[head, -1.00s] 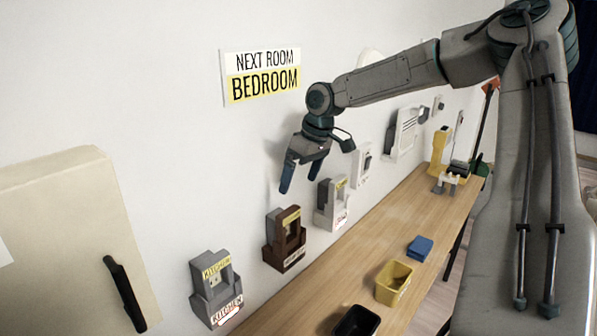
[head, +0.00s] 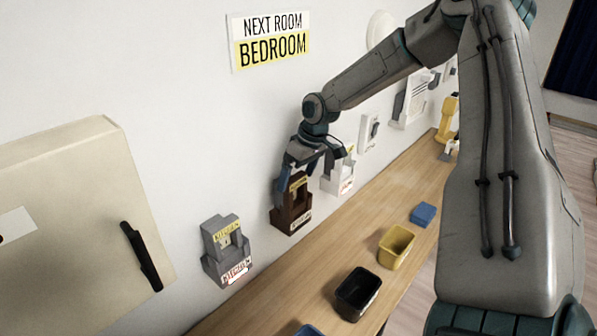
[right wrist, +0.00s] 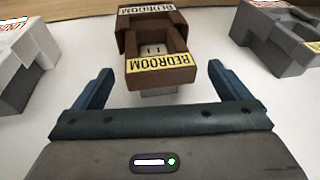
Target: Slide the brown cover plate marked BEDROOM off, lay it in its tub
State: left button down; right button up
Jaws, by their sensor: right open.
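The brown cover plate with a yellow BEDROOM label (head: 297,186) sits in a brown wall holder (head: 291,222) with a white label. In the right wrist view the plate (right wrist: 160,72) appears upside down, its BEDROOM label readable. My right gripper (head: 306,178) is open at the plate's top end, partly covering it in the head view. In the right wrist view the open fingers (right wrist: 160,70) stand on either side of the plate's near end, with gaps on both sides. My left gripper is not in view. Which tub belongs to the plate cannot be told.
A grey KITCHEN holder (head: 229,262) is left of the brown one, a pale holder (head: 340,178) right. A NEXT ROOM BEDROOM sign (head: 270,40) hangs above.

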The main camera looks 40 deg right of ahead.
jog(key=c, duration=1.2)
jog(key=shift+r+p, duration=1.3)
jog(key=shift+r, duration=1.5)
jog(key=shift+r, duration=0.1)
notch_tip(320, 180, up, 4)
jog(key=shift+f+p, duration=0.1)
jog(key=shift+p, duration=1.05)
jog(key=shift+f, duration=0.1)
